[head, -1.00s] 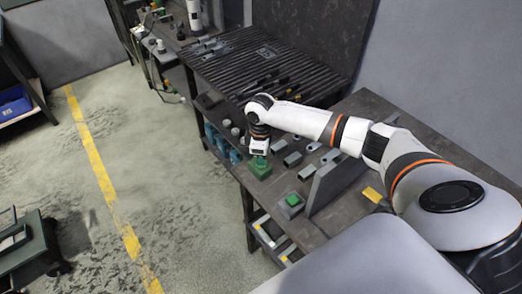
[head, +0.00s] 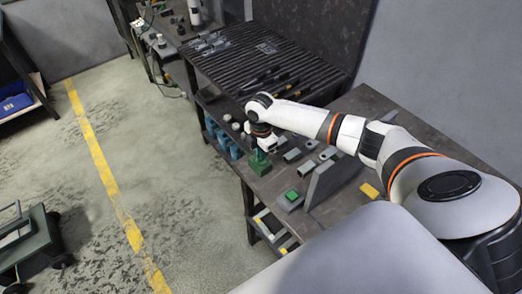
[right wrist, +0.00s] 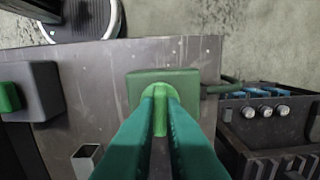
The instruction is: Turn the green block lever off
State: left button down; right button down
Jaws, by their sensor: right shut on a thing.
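The green block (head: 257,168) sits near the left edge of the dark workbench in the head view. In the right wrist view the green block (right wrist: 192,82) lies just past my fingertips, with its upright green lever (right wrist: 160,122) between them. My right gripper (right wrist: 160,96) has teal fingers and is shut on the lever. In the head view my right gripper (head: 264,149) is directly above the block, and the wrist partly hides the lever. My left gripper is not in view.
A grey box with a green button (head: 292,197) stands nearer on the bench. A grey upright plate (head: 333,182) stands to its right. Several grey brackets (head: 292,156) lie beside the block. A ribbed black rack (head: 265,70) is behind. Open floor lies left.

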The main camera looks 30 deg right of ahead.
jog(key=shift+n, duration=0.3)
dwell(0.4)
jog(key=c, duration=1.5)
grip_release()
notch_tip(320, 180, up, 12)
jog(key=shift+r+b, duration=0.1)
jog(key=shift+b, duration=0.95)
